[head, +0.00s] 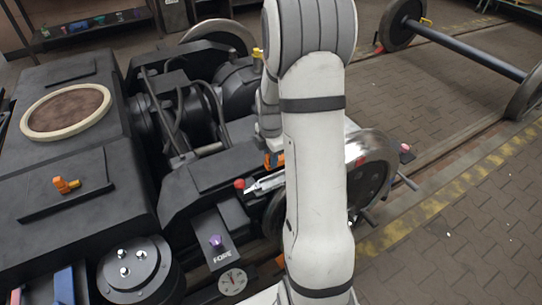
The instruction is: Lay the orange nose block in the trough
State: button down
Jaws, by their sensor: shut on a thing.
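My gripper (273,150) shows only in part, low over the dark bogie frame and left of my own arm link, which hides much of it. A small orange piece (277,160) shows at its jaws, and the gripper is shut on it. I take it for the orange nose block, but most of its shape is hidden. Just below is a narrow silver piece (265,184) on the frame, which may be the trough; its right end is behind my arm. I cannot tell whether the block touches it.
A red knob (239,184) stands left of the silver piece. A purple knob (215,240) sits on a dark plate in front, by a dial (232,281). Another orange part (66,185) lies on the left bogie cover. A wheel (371,170) stands at right.

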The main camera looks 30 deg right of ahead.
jog(key=shift+f+b, duration=1.9)
jog(key=shift+f, duration=1)
jog(key=shift+f+b, duration=0.75)
jog(key=shift+f, duration=0.5)
jog(key=c, duration=1.1)
grip_release()
jog(key=shift+c, duration=0.2)
jog(key=shift+r, duration=0.1)
notch_tip(320, 180, up, 8)
jog(key=shift+f+p, duration=0.15)
jog(key=shift+p, duration=0.75)
